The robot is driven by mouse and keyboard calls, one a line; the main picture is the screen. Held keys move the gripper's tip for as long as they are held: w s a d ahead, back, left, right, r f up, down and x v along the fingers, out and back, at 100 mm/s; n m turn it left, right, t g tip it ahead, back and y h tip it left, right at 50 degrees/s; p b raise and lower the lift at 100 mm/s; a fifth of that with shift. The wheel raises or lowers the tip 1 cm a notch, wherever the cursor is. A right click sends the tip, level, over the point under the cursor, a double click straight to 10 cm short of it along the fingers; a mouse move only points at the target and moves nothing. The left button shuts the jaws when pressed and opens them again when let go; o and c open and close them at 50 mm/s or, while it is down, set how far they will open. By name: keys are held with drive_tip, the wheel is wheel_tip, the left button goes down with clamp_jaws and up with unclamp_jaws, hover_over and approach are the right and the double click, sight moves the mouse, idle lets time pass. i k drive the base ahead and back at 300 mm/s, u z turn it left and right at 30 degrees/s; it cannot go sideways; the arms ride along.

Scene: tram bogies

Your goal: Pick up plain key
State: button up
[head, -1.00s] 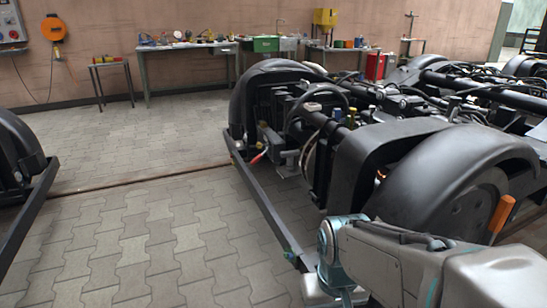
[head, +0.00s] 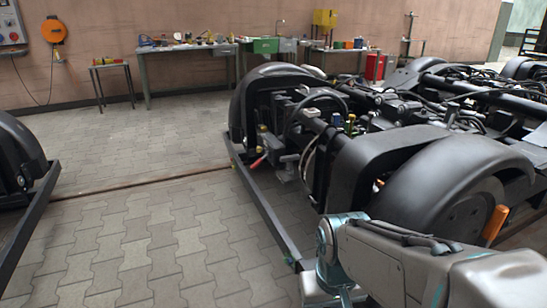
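I cannot make out a plain key anywhere in the head view. Small items lie on the workbench (head: 190,46) along the back wall, but they are too small to tell apart. My arm comes in at the bottom right, in front of the near bogie (head: 400,140), and bends down out of the picture. My gripper is not in view, below the bottom edge.
The bogie with black wheel covers fills the right side, with an orange handle (head: 495,222) near my arm. A low dark bar (head: 262,213) runs along its left side. Another wheel (head: 18,155) stands at the left edge. Paved floor (head: 140,220) between them is clear.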

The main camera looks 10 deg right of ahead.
sight(289, 170)
drive_tip(key=u, duration=0.05)
drive_tip(key=k, duration=0.65)
drive_tip(key=u, duration=0.6)
drive_tip(key=i, duration=1.35)
drive_tip(key=u, duration=0.6)
drive_tip(key=i, duration=1.7)
drive_tip(key=z, duration=0.9)
drive_tip(key=i, duration=1)
drive_tip(key=z, duration=1.4)
drive_tip(key=i, duration=0.45)
drive_tip(key=z, duration=0.3)
